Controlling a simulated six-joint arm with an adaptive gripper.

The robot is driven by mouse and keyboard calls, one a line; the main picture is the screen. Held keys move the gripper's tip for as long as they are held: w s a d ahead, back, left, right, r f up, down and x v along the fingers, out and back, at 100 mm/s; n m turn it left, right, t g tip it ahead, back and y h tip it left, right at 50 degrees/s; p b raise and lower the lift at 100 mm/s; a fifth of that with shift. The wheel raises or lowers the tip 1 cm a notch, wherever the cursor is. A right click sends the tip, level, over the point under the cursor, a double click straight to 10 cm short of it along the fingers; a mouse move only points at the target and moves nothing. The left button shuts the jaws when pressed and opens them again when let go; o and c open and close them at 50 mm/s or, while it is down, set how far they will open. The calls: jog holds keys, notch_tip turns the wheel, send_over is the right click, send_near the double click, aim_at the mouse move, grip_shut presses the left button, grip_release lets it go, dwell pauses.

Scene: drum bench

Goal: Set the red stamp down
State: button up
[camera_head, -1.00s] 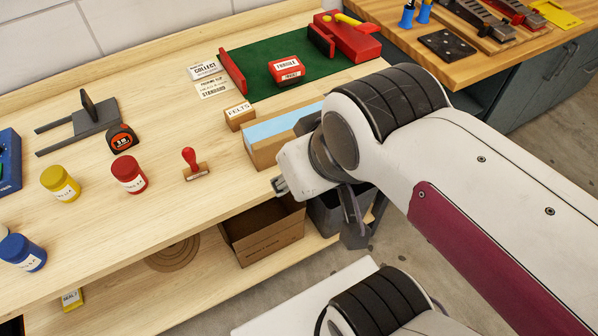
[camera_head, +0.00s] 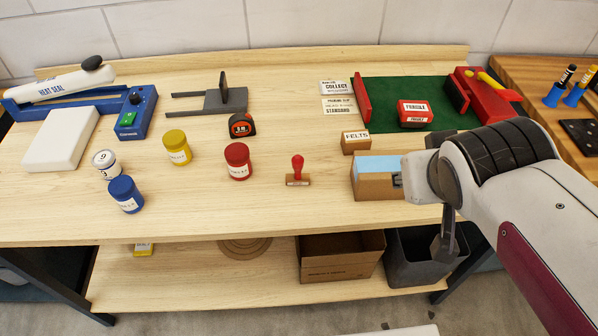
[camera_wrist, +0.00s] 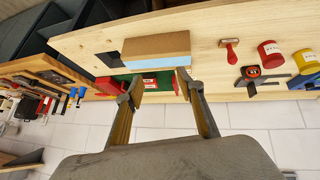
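The red stamp (camera_head: 297,173) stands upright on the bench, with a red knob handle and a wooden base. It also shows in the wrist view (camera_wrist: 231,54), right of the cardboard box. My gripper (camera_head: 398,180) is at the right side of the cardboard box with the light blue top (camera_head: 378,185), well to the right of the stamp. In the wrist view my gripper (camera_wrist: 160,90) has its two fingers spread apart with nothing held between them. Its fingertips are partly hidden in the head view, and I cannot tell whether they touch the box.
A small FELTS box (camera_head: 355,142) stands behind the cardboard box. A green mat (camera_head: 390,92) lies behind. Bare wood surrounds the stamp.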

aim_at(302, 163)
jog(key=w+a+f+n+t+y, duration=0.1)
jog(key=w+n+t, duration=0.25)
jog(key=w, duration=1.15)
jog(key=a+f+n+g+y, duration=0.1)
jog(key=a+f+y, duration=0.1)
jog(key=a+f, duration=0.1)
jog(key=a+f+n+g+y, duration=0.1)
jog(key=a+f+n+y, duration=0.1)
jog(key=a+f, duration=0.2)
jog(key=a+f+n+g+y, duration=0.2)
jog(key=a+f+y, duration=0.1)
jog(key=a, duration=0.3)
jog(key=shift+a+f, duration=0.2)
jog(key=shift+f, duration=0.35)
jog(key=shift+x, duration=1.3)
jog(key=shift+w, duration=0.15)
jog(key=shift+x, duration=2.5)
